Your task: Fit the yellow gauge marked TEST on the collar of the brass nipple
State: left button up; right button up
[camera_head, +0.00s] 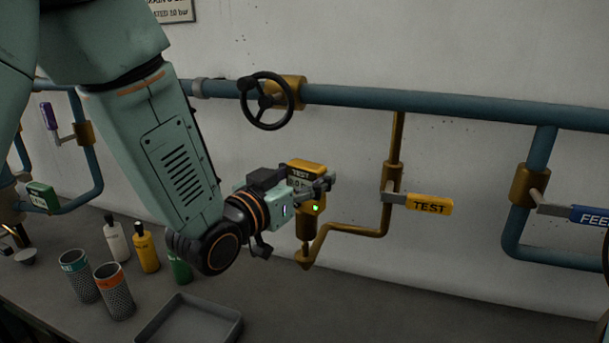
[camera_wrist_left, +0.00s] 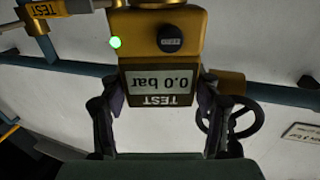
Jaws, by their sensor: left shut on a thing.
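The yellow gauge (camera_head: 306,165) marked TEST is held in my left gripper (camera_head: 318,187). In the left wrist view, the gauge (camera_wrist_left: 140,52) sits between the two fingers of the left gripper (camera_wrist_left: 158,105). Its display reads 0.0 bar, upside down there, and a green light is lit. In the head view, the gauge is directly above the brass nipple (camera_head: 306,228), which rises from the end of the bent brass pipe. The gripper and gauge partly hide the joint, so I cannot tell whether the gauge is seated on the collar. My right gripper is not in view.
A valve with a yellow TEST handle (camera_head: 429,204) is right of the gauge, and a blue handle (camera_head: 590,214) is farther right. A black handwheel (camera_head: 266,100) is above. Bottles (camera_head: 146,250), mesh cups (camera_head: 115,292) and a grey tray (camera_head: 190,322) stand below left.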

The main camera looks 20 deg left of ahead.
aim_at(299, 204)
pick_arm(q)
jog(key=shift+w, duration=0.1)
jog(key=shift+a, duration=0.1)
dwell(0.3)
jog(key=shift+f, duration=0.25)
jog(key=shift+f+b, duration=0.3)
jog(key=shift+b, duration=0.15)
jog(key=shift+f+b, duration=0.6)
jog(key=shift+f, duration=0.1)
jog(key=shift+f+b, duration=0.9)
jog(key=shift+f, duration=0.2)
jog(key=o, duration=1.5)
